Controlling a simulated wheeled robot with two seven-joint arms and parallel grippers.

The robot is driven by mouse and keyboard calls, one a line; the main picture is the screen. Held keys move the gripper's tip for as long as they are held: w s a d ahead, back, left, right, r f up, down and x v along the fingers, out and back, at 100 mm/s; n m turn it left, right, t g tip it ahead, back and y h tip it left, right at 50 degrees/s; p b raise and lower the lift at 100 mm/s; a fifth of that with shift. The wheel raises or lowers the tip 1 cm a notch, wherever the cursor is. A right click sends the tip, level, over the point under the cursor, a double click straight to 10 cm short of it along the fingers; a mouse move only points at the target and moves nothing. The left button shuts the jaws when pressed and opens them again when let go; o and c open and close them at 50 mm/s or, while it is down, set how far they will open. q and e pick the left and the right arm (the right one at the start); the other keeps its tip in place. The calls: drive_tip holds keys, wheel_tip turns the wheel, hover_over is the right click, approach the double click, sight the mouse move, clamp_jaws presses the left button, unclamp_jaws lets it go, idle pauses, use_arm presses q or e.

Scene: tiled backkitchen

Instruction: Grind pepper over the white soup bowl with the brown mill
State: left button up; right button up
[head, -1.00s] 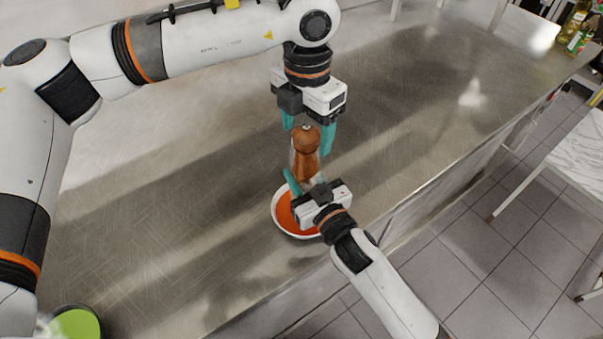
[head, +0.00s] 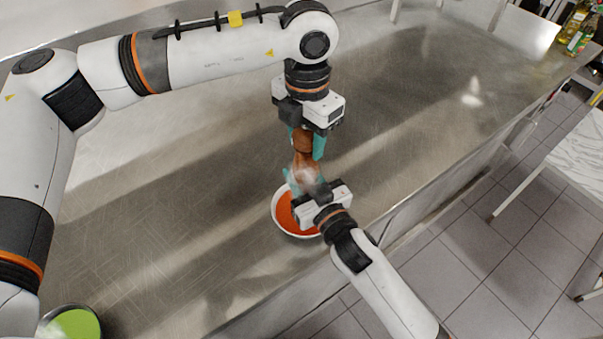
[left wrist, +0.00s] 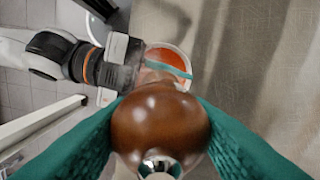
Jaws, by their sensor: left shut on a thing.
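The brown mill (head: 302,160) is held above the white soup bowl (head: 275,218), which holds orange-red soup (head: 286,212). My left gripper (head: 306,142) is above the mill, with its teal fingers shut on the rounded brown top. In the left wrist view the mill's top (left wrist: 160,122) with its shiny metal knob (left wrist: 160,166) sits between both fingers. My right gripper (head: 304,186) comes from below and is shut around the mill's lower body. That lower body is mostly hidden, and my right gripper covers part of the bowl.
A round container with green contents (head: 75,325) stands at the lower left of the steel counter (head: 180,190). Bottles (head: 572,25) stand at the far upper right. The counter around the bowl is clear; its front edge runs close by. Faint steam drifts near the mill.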

use_arm(q)
drive_tip(key=m, duration=0.8)
drive_tip(key=m, duration=0.8)
drive_tip(key=o, duration=0.9)
drive_tip(key=shift+r, duration=3.55)
